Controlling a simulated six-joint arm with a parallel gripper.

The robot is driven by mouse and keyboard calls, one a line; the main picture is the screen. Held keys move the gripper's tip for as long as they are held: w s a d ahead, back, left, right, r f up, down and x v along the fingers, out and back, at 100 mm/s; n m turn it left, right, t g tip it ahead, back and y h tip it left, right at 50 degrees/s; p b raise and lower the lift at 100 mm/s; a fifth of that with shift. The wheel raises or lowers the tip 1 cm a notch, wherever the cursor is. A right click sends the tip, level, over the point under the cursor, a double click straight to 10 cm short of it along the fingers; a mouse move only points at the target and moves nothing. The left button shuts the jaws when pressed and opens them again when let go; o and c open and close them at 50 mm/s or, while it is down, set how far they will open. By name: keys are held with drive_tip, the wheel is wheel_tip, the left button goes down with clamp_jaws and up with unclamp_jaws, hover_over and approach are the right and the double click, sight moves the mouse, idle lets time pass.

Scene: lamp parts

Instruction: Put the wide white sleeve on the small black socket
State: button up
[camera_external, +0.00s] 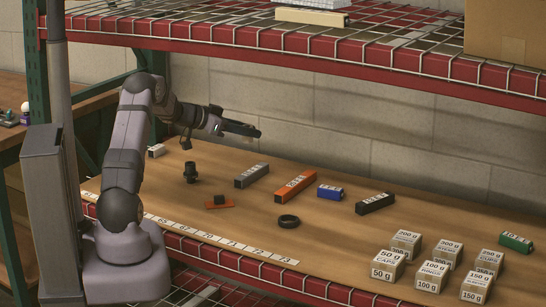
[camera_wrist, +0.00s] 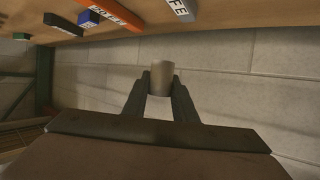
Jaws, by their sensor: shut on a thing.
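My gripper (camera_external: 247,130) is raised above the back of the table, pointing right. In the wrist view my gripper (camera_wrist: 158,86) is shut on a pale, wide cylinder, the white sleeve (camera_wrist: 158,73), with one dark finger on each side of it. In the external view the sleeve can hardly be made out at the fingertips.
A taller black stepped part (camera_external: 190,173) stands left of the socket. A black ring (camera_external: 288,221) lies to its right. Grey (camera_external: 252,175), orange (camera_external: 296,186), blue (camera_external: 330,192) and black (camera_external: 375,203) labelled blocks lie behind. Several weight boxes (camera_external: 387,265) stand front right. A shelf (camera_external: 300,45) hangs above.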

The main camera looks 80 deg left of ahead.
drive_tip(key=s+a+r+n+y+p, duration=0.1)
drive_tip(key=s+a+r, duration=0.1)
drive_tip(key=s, duration=0.2)
drive_tip(key=s+a+r+n+g+y+p, duration=0.1)
drive_tip(key=s+a+r, duration=0.1)
drive_tip(key=s, duration=0.3)
drive_tip(key=s+a+r+y+p, duration=0.1)
drive_tip(key=s+a+r, duration=0.1)
drive_tip(key=s, duration=0.2)
hover_over(191, 173)
drive_tip(key=a, duration=0.2)
drive_tip(key=shift+h, duration=0.4)
drive_tip(key=shift+d+f+b, duration=0.2)
drive_tip(key=shift+f+b, duration=0.2)
drive_tip(key=shift+f, duration=5.4)
drive_tip(key=shift+f, duration=0.35)
drive_tip(key=o, duration=1)
drive_tip(key=shift+o, duration=0.2)
drive_tip(key=shift+r, duration=0.1)
